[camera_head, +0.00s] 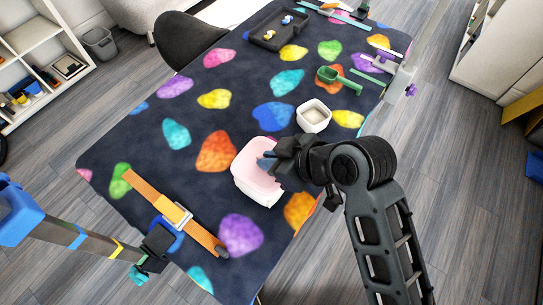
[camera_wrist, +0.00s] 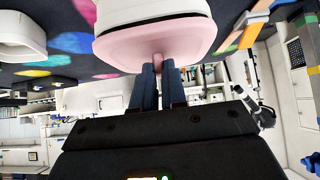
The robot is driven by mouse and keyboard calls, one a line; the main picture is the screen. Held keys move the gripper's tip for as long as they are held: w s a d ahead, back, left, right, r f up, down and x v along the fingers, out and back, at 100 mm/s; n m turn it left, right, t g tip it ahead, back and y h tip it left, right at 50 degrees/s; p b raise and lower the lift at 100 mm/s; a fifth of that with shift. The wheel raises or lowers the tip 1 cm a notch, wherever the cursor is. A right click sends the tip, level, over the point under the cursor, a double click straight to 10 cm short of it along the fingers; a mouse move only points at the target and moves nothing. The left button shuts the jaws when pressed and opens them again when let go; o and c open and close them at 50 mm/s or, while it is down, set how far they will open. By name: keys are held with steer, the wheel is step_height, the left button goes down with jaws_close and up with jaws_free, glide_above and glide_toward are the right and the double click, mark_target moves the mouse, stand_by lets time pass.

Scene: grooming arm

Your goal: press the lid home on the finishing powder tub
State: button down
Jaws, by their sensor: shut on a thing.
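The finishing powder tub (camera_head: 262,198) is a white rounded tub on the patterned table cover near the table's right edge. Its pink lid (camera_head: 250,163) lies over the tub's top, and the lid also shows in the wrist view (camera_wrist: 195,40). There a dark band runs between the lid and the white tub (camera_wrist: 140,8); I cannot tell whether it is a gap or shadow. My gripper (camera_head: 268,160) is over the lid, and its blue fingers (camera_wrist: 158,68) are shut on the lid's small pink knob (camera_wrist: 158,61). The lid's far side is hidden.
A smaller white open container (camera_head: 313,116) stands just beyond the tub. A green scoop (camera_head: 338,78) and a dark tray (camera_head: 277,30) lie farther off. An orange strap with a buckle (camera_head: 174,210) lies at the near left. The table's middle left is clear.

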steer(key=shift+f, duration=0.25)
steer(key=c, duration=1.1)
jaws_free()
steer(key=v, duration=0.8)
steer(key=shift+b, duration=0.3)
steer(key=shift+f, duration=0.1)
steer(key=s+d+f+m+t+h, duration=0.45)
steer(key=s+d+m, duration=0.25)
steer(key=s+d, duration=0.35)
steer(key=s+d+r+m+t+h, duration=0.1)
steer(key=s+d+r+t, duration=0.1)
steer(key=s+r, duration=0.2)
steer(key=s+d+r+m+t+h, duration=0.1)
steer(key=s+r, duration=0.4)
steer(key=s, duration=0.6)
steer(key=shift+s+d+r+m+t, duration=0.35)
steer(key=shift+d+m+t, duration=0.35)
steer(key=shift+d+t, duration=0.25)
